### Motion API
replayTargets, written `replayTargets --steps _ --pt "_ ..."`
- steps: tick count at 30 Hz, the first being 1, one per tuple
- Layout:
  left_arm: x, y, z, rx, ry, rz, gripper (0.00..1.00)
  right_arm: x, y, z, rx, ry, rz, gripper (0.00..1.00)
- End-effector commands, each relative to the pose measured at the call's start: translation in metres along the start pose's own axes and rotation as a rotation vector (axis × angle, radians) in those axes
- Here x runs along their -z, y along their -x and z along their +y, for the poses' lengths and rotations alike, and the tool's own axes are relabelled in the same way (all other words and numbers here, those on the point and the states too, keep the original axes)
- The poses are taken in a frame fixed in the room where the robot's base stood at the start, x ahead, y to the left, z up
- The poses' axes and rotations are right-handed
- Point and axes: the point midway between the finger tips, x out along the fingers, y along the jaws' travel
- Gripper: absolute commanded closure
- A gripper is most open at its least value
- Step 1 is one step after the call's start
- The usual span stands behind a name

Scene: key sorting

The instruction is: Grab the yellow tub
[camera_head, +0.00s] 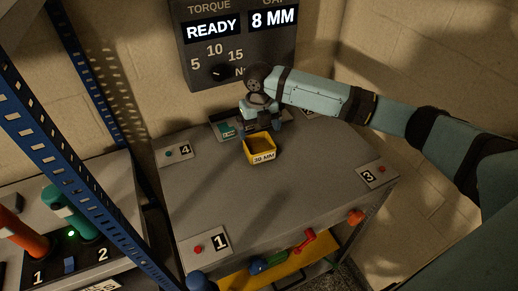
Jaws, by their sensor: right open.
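The yellow tub (262,157) stands upright on the grey table (205,205), near its middle toward the back. It is open at the top, dark inside, with a white label reading "30 MM" on its front. My right gripper (261,130) is just behind and above the tub's back rim, open, with its arm coming in from the right. I cannot tell whether a finger touches the rim. My left gripper is not in view.
Numbered plates with red buttons lie at the table corners, such as plate 1 (206,248), plate 3 (378,174) and plate 4 (175,153). A dark panel (228,80) hangs behind. A blue post (75,175) rises at left. The tabletop front is clear.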

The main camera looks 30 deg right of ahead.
Motion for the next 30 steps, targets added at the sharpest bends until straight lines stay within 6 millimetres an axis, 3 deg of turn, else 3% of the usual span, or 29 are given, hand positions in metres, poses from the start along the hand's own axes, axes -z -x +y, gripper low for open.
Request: replayTargets --steps 3,11,19,26,30 --pt "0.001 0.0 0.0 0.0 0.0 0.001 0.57 0.0 -0.015 0.001 -0.001 0.0 0.001 0.0" --pt "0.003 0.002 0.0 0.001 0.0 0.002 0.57 0.001 -0.031 0.0 -0.001 -0.002 0.001 0.0" --pt "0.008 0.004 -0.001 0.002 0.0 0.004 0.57 0.001 -0.069 -0.001 0.0 -0.001 0.0 0.0" --pt "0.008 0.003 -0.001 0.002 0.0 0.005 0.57 0.001 -0.074 -0.001 -0.001 -0.001 -0.002 0.0" --pt "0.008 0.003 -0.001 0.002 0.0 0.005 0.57 0.001 -0.073 -0.001 -0.001 -0.001 -0.002 0.28"
